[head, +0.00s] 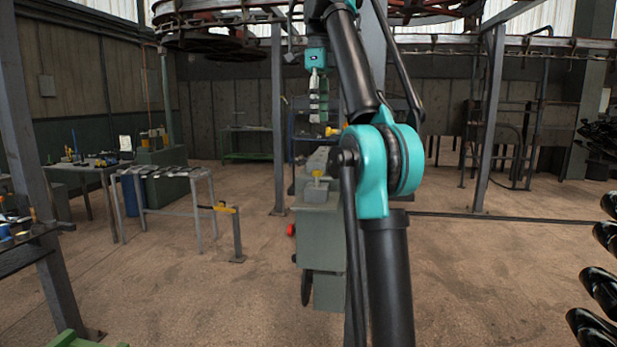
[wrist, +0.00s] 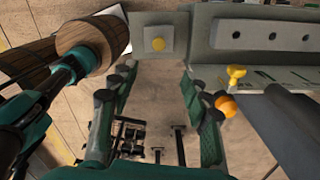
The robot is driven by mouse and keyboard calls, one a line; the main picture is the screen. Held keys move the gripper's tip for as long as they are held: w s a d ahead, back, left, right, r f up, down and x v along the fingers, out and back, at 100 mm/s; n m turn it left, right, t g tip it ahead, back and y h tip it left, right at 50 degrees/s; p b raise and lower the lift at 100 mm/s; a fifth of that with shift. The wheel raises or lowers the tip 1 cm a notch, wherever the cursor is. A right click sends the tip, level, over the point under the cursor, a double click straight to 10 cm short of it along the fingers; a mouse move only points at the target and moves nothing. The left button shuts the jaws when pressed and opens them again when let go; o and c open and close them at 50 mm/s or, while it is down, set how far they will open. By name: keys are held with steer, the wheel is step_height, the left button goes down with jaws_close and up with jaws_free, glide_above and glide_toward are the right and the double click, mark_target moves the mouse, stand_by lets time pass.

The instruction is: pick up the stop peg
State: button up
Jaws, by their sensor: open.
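My gripper (head: 318,97) points down above and behind the block in the head view. In the wrist view its two fingers (wrist: 158,92) are spread with nothing between them.
The machine's grey-green cabinet (head: 321,240) stands in the middle of the floor. An orange part (wrist: 225,104) sits close to the right finger. A low metal table (head: 165,172) stands at left, with a yellow-topped post (head: 237,232) nearby. Black coils (head: 597,285) stand at right.

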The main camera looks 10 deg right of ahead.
glide_above(318, 176)
steer(key=w, duration=0.2)
steer(key=f, duration=1.1)
steer(key=shift+s+d+f, duration=0.2)
steer(key=shift+s+f, duration=0.05)
steer(key=shift+f, duration=0.15)
steer(key=shift+s+a+f, duration=0.1)
steer(key=shift+a+f, duration=0.05)
steer(key=shift+f, duration=2.55)
jaws_close()
